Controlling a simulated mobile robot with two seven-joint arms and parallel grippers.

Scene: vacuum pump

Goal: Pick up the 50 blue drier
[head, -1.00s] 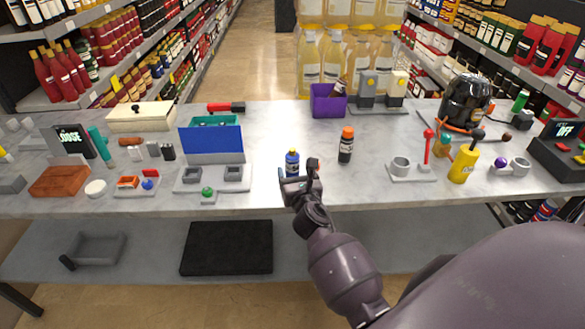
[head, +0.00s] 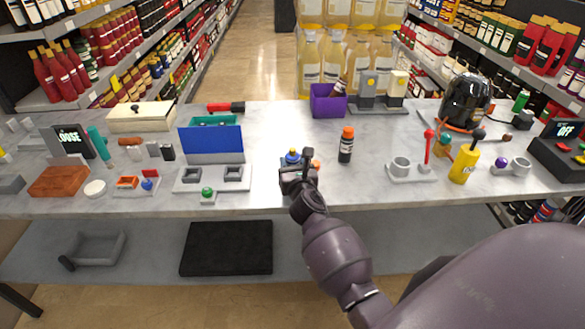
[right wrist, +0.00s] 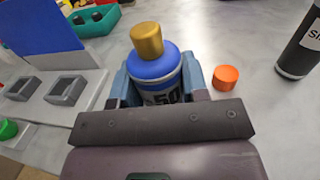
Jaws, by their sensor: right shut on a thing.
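The 50 blue drier is a small bottle with a blue top and a gold cap, and its label shows "50" in the right wrist view (right wrist: 157,72). In the head view only its upper part (head: 292,156) shows above my right gripper (head: 298,178). My right gripper's two fingers (right wrist: 155,88) are on either side of the bottle and shut on it. The bottle looks upright; its lower part is hidden by the gripper. I cannot tell whether it still touches the table. My left gripper is not in view.
An orange cap-like piece (right wrist: 226,78) lies close to the right of the bottle. A dark bottle with an orange cap (head: 346,146) stands further right. A grey fixture with a blue panel (head: 212,143) is to the left.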

